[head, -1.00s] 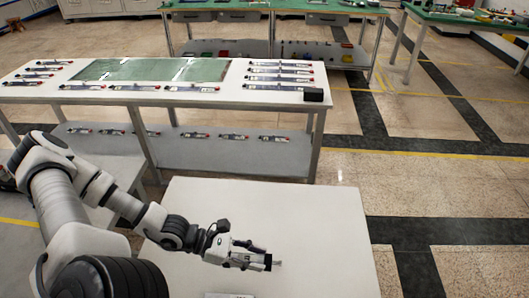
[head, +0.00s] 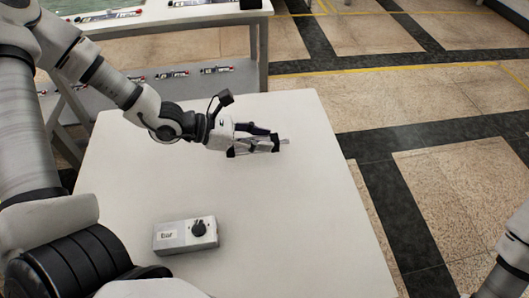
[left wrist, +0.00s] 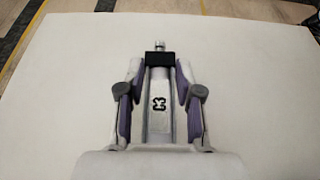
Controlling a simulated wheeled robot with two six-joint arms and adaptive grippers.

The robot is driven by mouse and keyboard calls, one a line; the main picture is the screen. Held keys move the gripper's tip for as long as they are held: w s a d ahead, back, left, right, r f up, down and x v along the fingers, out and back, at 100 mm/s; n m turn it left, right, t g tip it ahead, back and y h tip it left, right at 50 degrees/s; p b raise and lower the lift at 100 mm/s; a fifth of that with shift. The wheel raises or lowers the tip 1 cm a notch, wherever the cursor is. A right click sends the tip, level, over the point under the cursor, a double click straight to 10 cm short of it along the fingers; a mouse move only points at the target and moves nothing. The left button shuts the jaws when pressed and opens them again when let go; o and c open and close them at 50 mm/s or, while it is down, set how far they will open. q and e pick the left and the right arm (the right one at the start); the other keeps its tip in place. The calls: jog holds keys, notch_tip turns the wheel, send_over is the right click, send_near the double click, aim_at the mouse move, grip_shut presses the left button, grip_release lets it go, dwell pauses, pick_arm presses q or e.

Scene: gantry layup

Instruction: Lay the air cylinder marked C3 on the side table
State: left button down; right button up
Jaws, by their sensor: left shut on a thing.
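The air cylinder (left wrist: 158,126) has a silver body, a black end cap and a short rod. In the head view the gripper (head: 256,144) holds the cylinder (head: 276,142) level over the far part of the white side table (head: 240,245). I cannot tell whether the cylinder touches the table top. My right gripper is not in view.

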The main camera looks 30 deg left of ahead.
pick_arm(q)
jog(key=shift+w+d+f, duration=0.1)
jog(key=shift+w+d, duration=0.15)
jog(key=shift+w, duration=0.2)
jog(key=shift+w+f, duration=0.1)
jog(key=shift+f, duration=0.25)
notch_tip(320, 180, down, 3)
jog(key=shift+r+b, duration=0.2)
jog(key=shift+b, duration=0.3)
jog(key=shift+f, duration=0.15)
jog(key=c, duration=0.8)
grip_release()
jog(key=shift+o, duration=0.2)
